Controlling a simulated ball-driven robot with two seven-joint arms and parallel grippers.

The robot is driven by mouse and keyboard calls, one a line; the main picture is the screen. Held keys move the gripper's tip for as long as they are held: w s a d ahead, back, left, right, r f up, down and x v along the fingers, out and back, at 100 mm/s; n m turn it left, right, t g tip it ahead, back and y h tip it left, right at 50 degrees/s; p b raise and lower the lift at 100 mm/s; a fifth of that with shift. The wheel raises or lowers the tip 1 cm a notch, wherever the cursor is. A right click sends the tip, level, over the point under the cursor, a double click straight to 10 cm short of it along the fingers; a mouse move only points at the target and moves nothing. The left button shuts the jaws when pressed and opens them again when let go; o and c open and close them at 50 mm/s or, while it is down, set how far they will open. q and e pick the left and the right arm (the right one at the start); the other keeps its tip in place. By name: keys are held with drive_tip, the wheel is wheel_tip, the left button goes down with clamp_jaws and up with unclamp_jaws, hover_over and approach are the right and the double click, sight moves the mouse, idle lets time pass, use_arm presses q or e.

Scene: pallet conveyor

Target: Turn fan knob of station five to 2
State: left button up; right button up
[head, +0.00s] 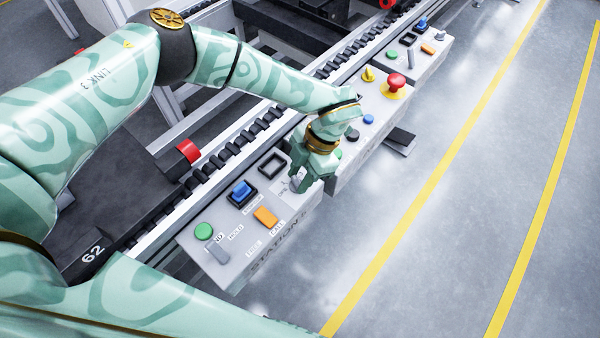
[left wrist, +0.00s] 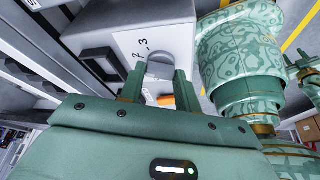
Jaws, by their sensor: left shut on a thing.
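The near station panel (head: 222,268) is a light grey box with "STATION" lettering on its front; I cannot read the number surely. Its grey fan knob (head: 296,184) sits at the panel's far right end, mostly covered by my left gripper (head: 300,178). In the left wrist view the round knob (left wrist: 160,70) lies between the two fingers of that gripper (left wrist: 157,82), with printed "2" and "3" beside it. The left gripper is shut on the knob. The knob's exact setting is hidden. A small teal part of mine at the right edge of the left wrist view may be my right gripper (left wrist: 305,70).
A neighbouring panel with a red mushroom button (head: 396,81) stands close beyond. The conveyor (head: 200,186) runs behind; floor to the right is clear.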

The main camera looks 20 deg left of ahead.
use_arm(q)
drive_tip(key=o, duration=1)
drive_tip(key=p+v, duration=0.3)
drive_tip(key=v, duration=1.3)
drive_tip(key=shift+r, duration=0.2)
use_arm(e)
drive_tip(key=r, duration=0.1)
drive_tip(key=w+r, duration=0.1)
drive_tip(key=r, duration=0.1)
drive_tip(key=shift+w, duration=0.2)
use_arm(q)
drive_tip(key=shift+f, duration=0.1)
